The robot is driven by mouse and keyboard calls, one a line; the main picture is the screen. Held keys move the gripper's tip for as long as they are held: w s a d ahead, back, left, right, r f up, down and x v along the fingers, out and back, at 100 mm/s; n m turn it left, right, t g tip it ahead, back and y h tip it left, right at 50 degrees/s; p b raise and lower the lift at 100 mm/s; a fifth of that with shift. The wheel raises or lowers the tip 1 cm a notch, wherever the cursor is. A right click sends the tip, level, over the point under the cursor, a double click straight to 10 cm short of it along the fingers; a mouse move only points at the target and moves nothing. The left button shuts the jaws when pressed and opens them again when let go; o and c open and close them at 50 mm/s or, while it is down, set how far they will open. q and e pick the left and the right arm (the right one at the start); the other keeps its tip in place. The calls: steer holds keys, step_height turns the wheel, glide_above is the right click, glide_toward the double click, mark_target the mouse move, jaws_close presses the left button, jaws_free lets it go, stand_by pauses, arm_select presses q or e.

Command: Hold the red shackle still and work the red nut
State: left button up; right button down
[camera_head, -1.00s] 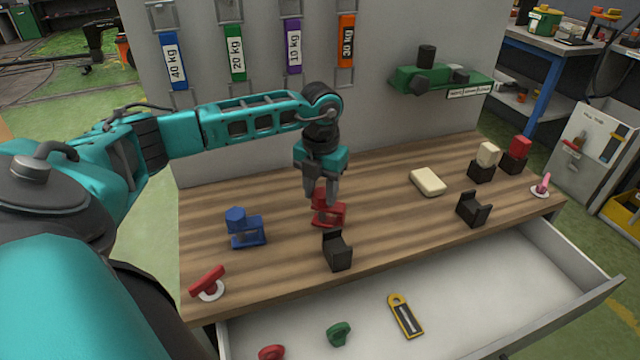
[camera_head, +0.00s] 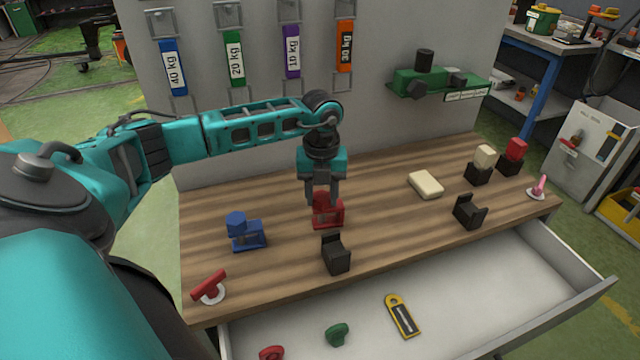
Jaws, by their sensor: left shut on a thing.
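The red shackle (camera_head: 329,216) stands on the wooden bench near its middle. The red nut (camera_head: 321,197) shows on top of it, between the fingers of my left gripper (camera_head: 322,194). My left gripper points down from above, with one finger on each side of the nut, and is shut on it. The fingers partly hide the nut. No gripper shows on the lower body of the red shackle. My right gripper is not in view.
A blue shackle with a blue nut (camera_head: 243,231) stands to the left. A black cradle (camera_head: 336,254) is close in front; another (camera_head: 469,212) is right. A cream block (camera_head: 426,184) lies behind. An open drawer (camera_head: 480,290) juts out in front. The bench's back left is clear.

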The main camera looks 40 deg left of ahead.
arm_select(q)
steer(key=shift+s+a+f+n, duration=0.15)
steer(key=shift+a+f+n, duration=0.1)
steer(key=shift+n, duration=0.15)
jaws_close()
steer(key=o, duration=0.9)
jaws_free()
steer(key=o, duration=0.4)
steer(key=shift+r+p, duration=0.1)
steer(key=shift+p, duration=0.2)
steer(key=shift+c, duration=0.2)
steer(key=shift+o, duration=0.3)
steer(key=shift+w, duration=0.2)
steer(key=shift+r, duration=0.15)
